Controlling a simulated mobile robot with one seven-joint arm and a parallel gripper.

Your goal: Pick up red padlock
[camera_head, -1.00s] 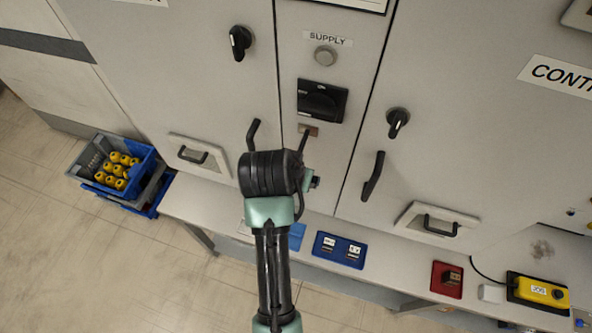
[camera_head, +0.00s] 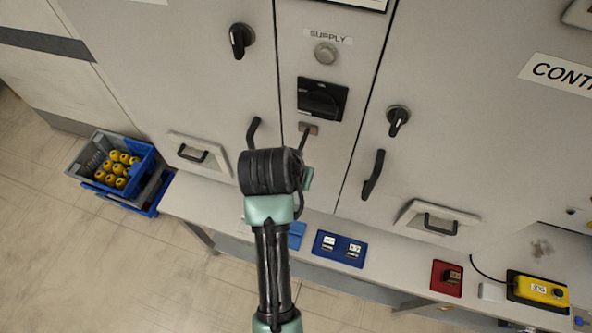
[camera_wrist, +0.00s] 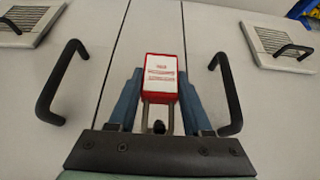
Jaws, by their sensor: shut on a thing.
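The red padlock (camera_wrist: 161,68) shows in the wrist view, with a white printed label on its face. Its metal shackle points down toward my gripper's palm. My gripper (camera_wrist: 161,88) has its two blue fingers on either side of the padlock body, shut on it. In the head view the padlock is hidden behind my wrist, and only part of my gripper's end shows in front of the cabinet below the black SUPPLY switch (camera_head: 322,98).
Door handles (camera_head: 373,176) flank the wrist. On the shelf (camera_head: 395,275) are a blue tray (camera_head: 326,246), a red tray (camera_head: 437,284) with a dark item, and a yellow control box (camera_head: 541,290). A blue crate (camera_head: 146,160) of yellow-topped items stands on the floor at left.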

